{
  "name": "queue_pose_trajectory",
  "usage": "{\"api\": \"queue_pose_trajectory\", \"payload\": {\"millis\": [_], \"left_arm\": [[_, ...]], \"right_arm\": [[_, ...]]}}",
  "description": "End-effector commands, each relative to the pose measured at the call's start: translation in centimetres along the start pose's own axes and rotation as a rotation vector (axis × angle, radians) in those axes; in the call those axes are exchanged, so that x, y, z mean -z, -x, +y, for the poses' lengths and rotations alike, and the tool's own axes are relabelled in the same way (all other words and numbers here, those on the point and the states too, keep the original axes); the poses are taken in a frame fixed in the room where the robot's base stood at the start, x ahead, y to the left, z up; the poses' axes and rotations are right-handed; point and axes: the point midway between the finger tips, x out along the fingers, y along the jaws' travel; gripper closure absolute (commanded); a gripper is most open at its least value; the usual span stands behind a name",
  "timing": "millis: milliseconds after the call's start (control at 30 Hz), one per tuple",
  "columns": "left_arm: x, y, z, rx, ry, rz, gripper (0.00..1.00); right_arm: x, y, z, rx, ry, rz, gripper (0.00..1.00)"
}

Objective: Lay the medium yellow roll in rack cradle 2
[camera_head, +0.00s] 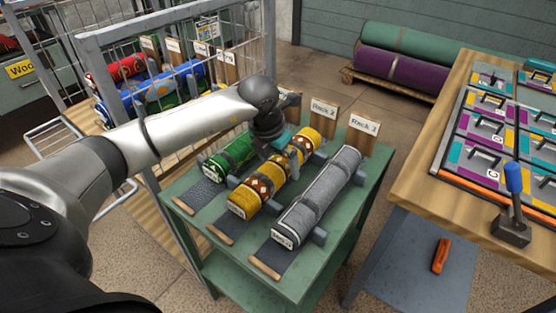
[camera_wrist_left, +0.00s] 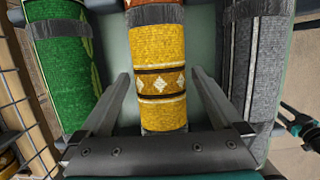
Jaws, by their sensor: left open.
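The yellow roll (camera_head: 258,192) with brown diamond bands and dark straps lies in the middle cradle of the green rack table (camera_head: 318,262). It also shows in the left wrist view (camera_wrist_left: 160,55). The sign (camera_head: 323,108) behind it seems to read "Rack 2". My left gripper (camera_head: 288,150) is over the roll's far half, open. In the left wrist view its two fingers (camera_wrist_left: 160,78) stand on either side of the roll, with gaps visible. Contact cannot be seen.
A green roll (camera_head: 232,154) lies in the left cradle and a grey roll (camera_head: 318,198) in the right one, close beside the yellow roll. A wire cage (camera_head: 110,60) stands at left. A wooden bench (camera_head: 425,155) with a blue-handled lever (camera_head: 513,180) stands at right.

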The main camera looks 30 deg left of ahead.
Motion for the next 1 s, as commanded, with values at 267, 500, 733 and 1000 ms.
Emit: {"api": "queue_pose_trajectory", "payload": {"millis": [267,500,733,1000], "left_arm": [[-0.2,1.4,0.0,0.0,0.0,-0.002,0.0],[-0.2,4.5,0.0,0.0,-0.001,-0.002,0.0],[-0.2,7.7,0.0,-0.001,-0.001,-0.003,0.0],[-0.1,11.0,0.0,-0.001,-0.001,-0.001,0.0]], "right_arm": [[-1.1,-0.9,0.3,-0.004,0.003,-0.012,0.5],[-2.7,-2.3,1.1,-0.015,0.007,-0.014,0.5],[-4.5,-3.4,1.9,-0.025,0.011,-0.016,0.5],[-6.4,-4.2,2.8,-0.035,0.014,-0.017,0.5]]}}
